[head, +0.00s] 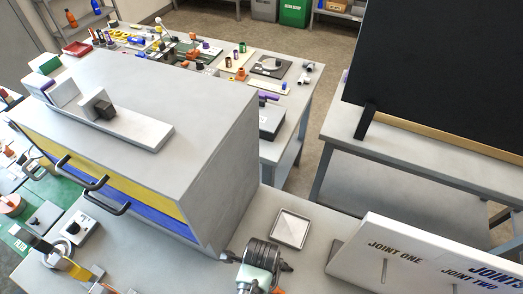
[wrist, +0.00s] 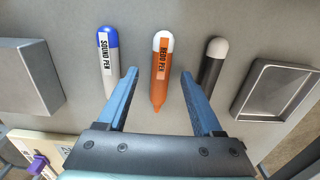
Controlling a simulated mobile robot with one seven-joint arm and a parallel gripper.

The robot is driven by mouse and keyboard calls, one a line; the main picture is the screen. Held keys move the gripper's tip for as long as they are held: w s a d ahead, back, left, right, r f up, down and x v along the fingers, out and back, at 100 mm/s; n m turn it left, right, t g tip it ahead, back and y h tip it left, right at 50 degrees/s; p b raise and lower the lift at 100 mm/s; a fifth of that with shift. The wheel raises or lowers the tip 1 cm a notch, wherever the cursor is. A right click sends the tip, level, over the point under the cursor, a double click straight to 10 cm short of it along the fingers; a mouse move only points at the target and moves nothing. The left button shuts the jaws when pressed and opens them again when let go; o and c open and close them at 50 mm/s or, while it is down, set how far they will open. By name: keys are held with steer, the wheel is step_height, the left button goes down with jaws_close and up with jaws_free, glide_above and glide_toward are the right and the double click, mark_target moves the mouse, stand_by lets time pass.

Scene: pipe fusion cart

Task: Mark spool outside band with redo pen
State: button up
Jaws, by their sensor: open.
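The redo pen (wrist: 161,75) is orange with a white cap end and a "REDO PEN" label. In the wrist view it lies on the grey surface with its pointed tip toward me. My gripper (wrist: 158,76) is open, its two blue fingers on either side of the pen with gaps showing; whether it is at the pen's height I cannot tell. In the head view my gripper (head: 265,255) is at the bottom centre and the pen is hidden. I cannot make out which item is the spool.
The blue-capped sound pen (wrist: 108,65) lies left of the redo pen, and a black pen (wrist: 211,65) lies right. A shallow metal tray (wrist: 277,90) is farther right. A grey block (wrist: 28,78) is at left. A drawer cabinet (head: 180,110) and a joint board (head: 430,255) flank my gripper.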

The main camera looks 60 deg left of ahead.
steer(key=shift+f, duration=0.3)
steer(key=shift+c, duration=0.3)
jaws_close()
steer(key=shift+r, duration=0.1)
